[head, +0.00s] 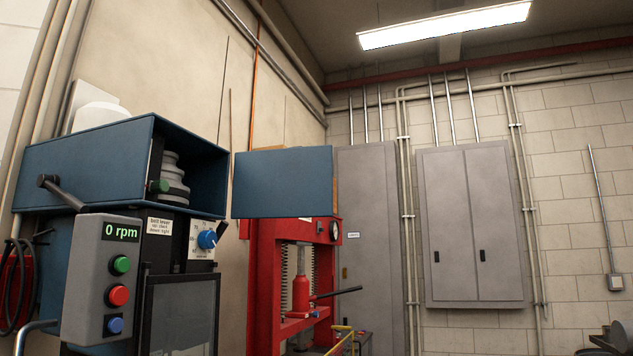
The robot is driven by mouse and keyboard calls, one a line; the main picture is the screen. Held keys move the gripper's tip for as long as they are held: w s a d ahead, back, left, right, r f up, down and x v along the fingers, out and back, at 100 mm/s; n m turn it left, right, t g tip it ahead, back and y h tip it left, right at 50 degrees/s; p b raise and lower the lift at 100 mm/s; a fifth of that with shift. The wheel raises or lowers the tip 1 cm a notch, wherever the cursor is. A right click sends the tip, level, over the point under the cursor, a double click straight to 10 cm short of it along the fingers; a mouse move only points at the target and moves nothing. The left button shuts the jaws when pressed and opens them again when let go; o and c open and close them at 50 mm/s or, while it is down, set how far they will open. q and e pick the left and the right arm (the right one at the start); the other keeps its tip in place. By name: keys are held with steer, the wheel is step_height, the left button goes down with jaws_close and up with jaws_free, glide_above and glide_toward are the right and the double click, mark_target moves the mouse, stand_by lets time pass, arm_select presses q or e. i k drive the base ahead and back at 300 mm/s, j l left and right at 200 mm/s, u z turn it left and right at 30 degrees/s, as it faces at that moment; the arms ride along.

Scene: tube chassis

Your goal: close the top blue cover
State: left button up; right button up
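The blue housing (85,150) of a drill-press-like machine is at the left in the head view. Its right-hand side is open and shows a grey stepped pulley (173,180) inside. The top blue cover (283,182) appears as a flat blue panel just right of the opening, standing swung out from the housing. Its left edge is close to the housing's right edge; I cannot make out the hinge. Neither of my grippers is in view.
A grey control box (103,275) with a "0 rpm" display and buttons stands out in front, below the housing. A dark lever (62,193) projects from the housing's left. A red press (265,270) stands below and behind the cover. Grey cabinets (470,225) line the back wall.

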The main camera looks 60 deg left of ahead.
mark_target(298, 182)
steer(key=i+l+u, duration=0.1)
steer(key=i+u, duration=0.2)
steer(key=i, duration=0.15)
steer(key=i+l+u, duration=0.3)
steer(key=i, duration=0.15)
steer(key=i+u, duration=0.45)
steer(key=u, duration=0.25)
steer(key=i+u, duration=0.55)
steer(key=u, duration=0.3)
steer(key=i+l+u, duration=0.2)
steer(key=u, duration=0.3)
steer(key=i+l+u, duration=0.15)
steer(key=u, duration=0.35)
steer(key=i+l+u, duration=0.1)
steer(key=l+u, duration=0.25)
steer(key=u, duration=0.15)
steer(key=i+l+u, duration=0.15)
steer(key=l+u, duration=0.2)
steer(key=i+l+u, duration=0.1)
steer(key=l+u, duration=0.15)
steer(key=u, duration=0.15)
